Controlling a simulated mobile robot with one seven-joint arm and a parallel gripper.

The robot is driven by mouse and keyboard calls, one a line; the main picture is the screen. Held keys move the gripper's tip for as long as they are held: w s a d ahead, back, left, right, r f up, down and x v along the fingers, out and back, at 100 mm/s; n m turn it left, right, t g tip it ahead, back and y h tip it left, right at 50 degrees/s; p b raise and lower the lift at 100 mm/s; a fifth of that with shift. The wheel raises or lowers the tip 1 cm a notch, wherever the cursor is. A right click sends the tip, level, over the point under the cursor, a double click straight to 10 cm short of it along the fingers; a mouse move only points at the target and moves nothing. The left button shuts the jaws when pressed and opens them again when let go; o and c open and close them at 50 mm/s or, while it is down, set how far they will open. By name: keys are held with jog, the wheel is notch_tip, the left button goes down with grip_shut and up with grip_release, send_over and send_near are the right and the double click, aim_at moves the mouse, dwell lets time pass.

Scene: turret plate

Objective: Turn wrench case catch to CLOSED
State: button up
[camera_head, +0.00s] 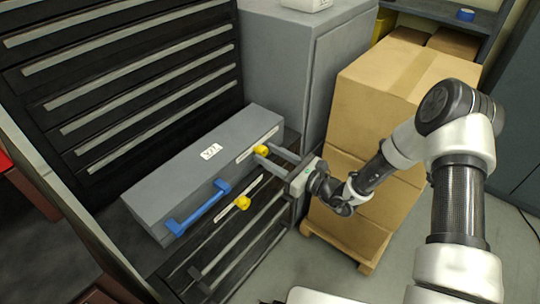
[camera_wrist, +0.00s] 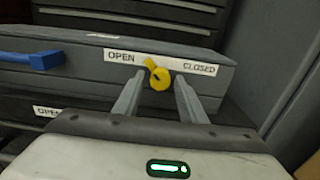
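The long grey case (camera_head: 190,165) lies on a black drawer unit. A blue handle (camera_head: 198,208) is on its front; the handle's end also shows in the wrist view (camera_wrist: 42,60). A yellow catch (camera_wrist: 159,79) sits on the case front between the printed words OPEN (camera_wrist: 120,57) at left and CLOSED (camera_wrist: 199,68) at right. Its lever tilts up and left, toward OPEN. The catch also shows in the head view (camera_head: 261,151). My gripper (camera_wrist: 158,88) is open, its two fingers on either side of the catch's lower part. I cannot tell whether they touch it.
A second yellow catch (camera_head: 243,203) sits lower, on the drawer unit, beside another label (camera_wrist: 47,111) reading OPEN. Stacked cardboard boxes (camera_head: 375,105) stand close beside my arm. A grey cabinet (camera_head: 310,65) rises behind the case's right end. Grey floor is clear in front.

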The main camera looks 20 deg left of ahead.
jog(key=c, duration=0.8)
jog(key=shift+o, duration=0.2)
jog(key=shift+m, duration=0.3)
jog(key=shift+r+m+p, duration=0.1)
jog(key=shift+m+p, duration=0.4)
jog(key=shift+m, duration=0.4)
jog(key=m+p, duration=0.1)
jog(key=m, duration=0.3)
jog(key=shift+p, duration=0.4)
jog(key=m+p, duration=0.2)
jog(key=m, duration=0.3)
jog(key=shift+m, duration=0.4)
jog(key=m+p, duration=0.1)
jog(key=m, duration=0.4)
jog(key=shift+m, duration=0.6)
